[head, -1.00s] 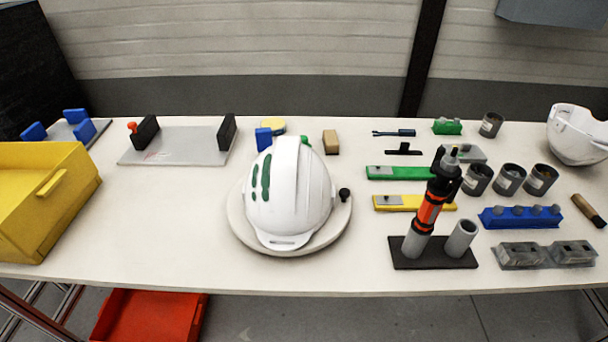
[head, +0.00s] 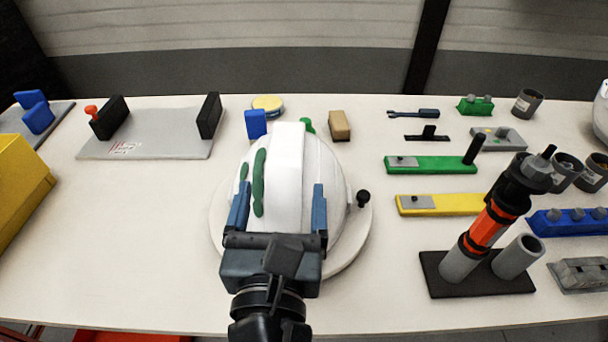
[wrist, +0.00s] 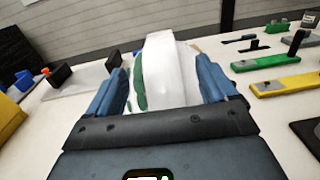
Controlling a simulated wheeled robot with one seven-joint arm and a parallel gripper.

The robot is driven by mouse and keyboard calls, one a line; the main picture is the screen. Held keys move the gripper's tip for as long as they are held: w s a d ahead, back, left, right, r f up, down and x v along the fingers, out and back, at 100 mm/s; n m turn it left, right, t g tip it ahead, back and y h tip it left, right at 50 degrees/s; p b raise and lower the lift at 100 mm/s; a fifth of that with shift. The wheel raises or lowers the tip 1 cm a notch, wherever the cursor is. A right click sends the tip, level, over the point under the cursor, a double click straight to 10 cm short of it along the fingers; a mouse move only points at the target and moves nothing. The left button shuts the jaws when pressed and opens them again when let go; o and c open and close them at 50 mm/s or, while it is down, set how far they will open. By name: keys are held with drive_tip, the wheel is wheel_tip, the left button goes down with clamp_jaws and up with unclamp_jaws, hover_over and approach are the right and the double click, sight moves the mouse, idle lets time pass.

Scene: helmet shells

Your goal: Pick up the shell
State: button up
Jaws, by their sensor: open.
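The white helmet shell (head: 286,162) with green marks sits on a round pale base (head: 222,225) in the middle of the table. A raised ridge runs along its top. My gripper (head: 279,195) is open over the near side of the shell, with one blue finger to each side of the ridge. In the wrist view, the shell (wrist: 168,72) stands between the two spread fingers of my gripper (wrist: 163,85). I cannot tell whether the fingers touch the shell. My gripper hides the shell's front brim.
A black and orange tool (head: 490,220) stands in a dark holder to the right. Green (head: 440,165) and yellow (head: 440,204) bars lie behind it. A grey plate with black uprights (head: 150,145) is at the back left, and a yellow bin (head: 18,185) at the left edge. The front left table is clear.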

sight(284, 162)
drive_tip(key=shift+w+r, duration=0.15)
drive_tip(key=shift+w, duration=0.15)
drive_tip(key=shift+w+d, duration=0.1)
drive_tip(key=shift+w, duration=0.8)
drive_tip(key=w, duration=0.5)
drive_tip(key=shift+w+d, duration=0.1)
drive_tip(key=shift+w, duration=0.2)
clamp_jaws()
